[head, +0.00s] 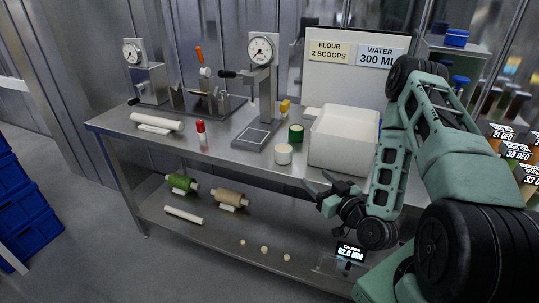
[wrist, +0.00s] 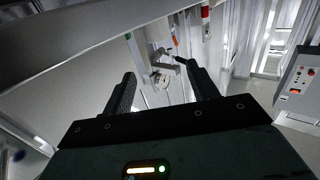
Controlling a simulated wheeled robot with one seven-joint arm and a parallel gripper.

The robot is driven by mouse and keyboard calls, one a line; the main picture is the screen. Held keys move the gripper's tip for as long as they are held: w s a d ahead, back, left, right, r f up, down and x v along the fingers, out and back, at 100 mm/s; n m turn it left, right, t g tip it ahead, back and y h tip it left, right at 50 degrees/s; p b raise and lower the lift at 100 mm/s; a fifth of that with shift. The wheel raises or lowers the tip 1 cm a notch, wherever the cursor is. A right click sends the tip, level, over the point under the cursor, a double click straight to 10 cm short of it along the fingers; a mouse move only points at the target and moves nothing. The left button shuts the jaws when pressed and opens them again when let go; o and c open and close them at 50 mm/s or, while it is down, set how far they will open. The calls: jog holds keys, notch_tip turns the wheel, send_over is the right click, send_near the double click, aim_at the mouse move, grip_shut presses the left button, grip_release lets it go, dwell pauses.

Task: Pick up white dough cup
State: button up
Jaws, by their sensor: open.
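A short white cup (head: 284,153), which looks like the dough cup, stands upright on the steel table, left of a large white bin and just in front of a green cylinder. My gripper (head: 319,183) is open and empty, in front of the table's front edge, to the right of and lower in the picture than the white cup. In the wrist view my gripper's two fingers (wrist: 163,88) are spread with nothing between them. I cannot make out the white cup in the wrist view.
The white bin (head: 344,140) stands right of the cup, and the green cylinder (head: 296,132) behind it. A dial-gauge stand (head: 262,80) and a red-capped shaker (head: 201,133) are to the left. The lower shelf (head: 200,238) holds rolls and several small pale balls.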

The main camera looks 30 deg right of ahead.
jog(key=shift+w+b, duration=1.7)
jog(key=shift+b, duration=0.2)
jog(key=p, duration=0.1)
send_near(286, 150)
jog(key=w, duration=0.4)
jog(key=shift+w+d+p, duration=0.1)
jog(key=shift+w+p, duration=0.95)
jog(key=shift+w, duration=1.95)
jog(key=c, duration=0.7)
